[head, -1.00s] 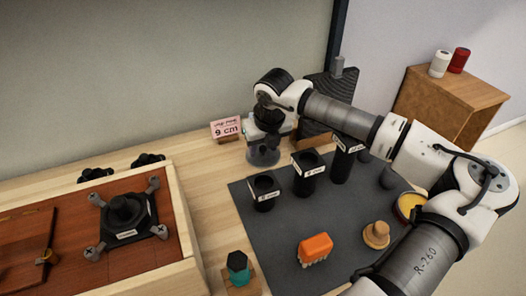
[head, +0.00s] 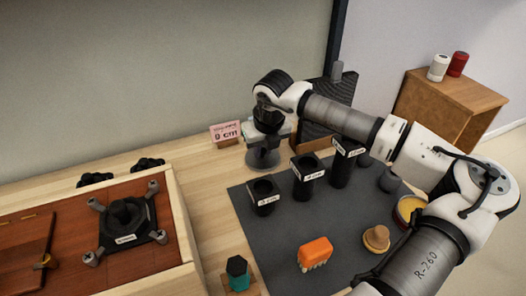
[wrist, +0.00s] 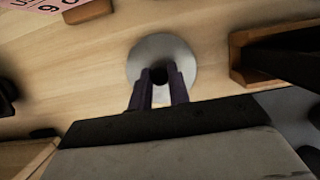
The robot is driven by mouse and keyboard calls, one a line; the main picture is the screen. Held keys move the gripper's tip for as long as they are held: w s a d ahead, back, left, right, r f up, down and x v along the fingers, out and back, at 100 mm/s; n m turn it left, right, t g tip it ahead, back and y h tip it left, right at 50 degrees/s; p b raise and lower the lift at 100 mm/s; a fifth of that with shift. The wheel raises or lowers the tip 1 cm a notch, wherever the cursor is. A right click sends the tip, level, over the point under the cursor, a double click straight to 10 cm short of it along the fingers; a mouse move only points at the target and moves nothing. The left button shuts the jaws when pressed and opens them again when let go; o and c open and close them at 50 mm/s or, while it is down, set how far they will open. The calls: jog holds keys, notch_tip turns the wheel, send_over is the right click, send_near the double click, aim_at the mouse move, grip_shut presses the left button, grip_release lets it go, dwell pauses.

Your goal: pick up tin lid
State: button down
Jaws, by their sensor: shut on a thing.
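The tin lid (wrist: 143,58) looks like a round grey disc with a dark knob in the middle. In the wrist view, the two dark fingers of my gripper (wrist: 160,80) are closed on either side of the knob. In the head view the grey lid (head: 263,158) shows under my gripper (head: 265,144), at the back of the wooden table, beyond the dark mat. The fingertips are hard to make out there. I cannot tell whether the lid touches the table.
A pink sign (head: 225,131) stands close left of the lid. A dark ribbed panel (wrist: 275,60) in a wooden base is close right. Black labelled cups (head: 263,196) stand on the dark mat (head: 275,238) in front. An open yellow tin (head: 409,209) sits at right.

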aim_at(265, 151)
notch_tip(265, 151, up, 19)
jog(key=b, duration=0.1)
jog(key=shift+r, duration=0.2)
jog(key=shift+s+d, duration=0.15)
jog(key=shift+s, duration=0.05)
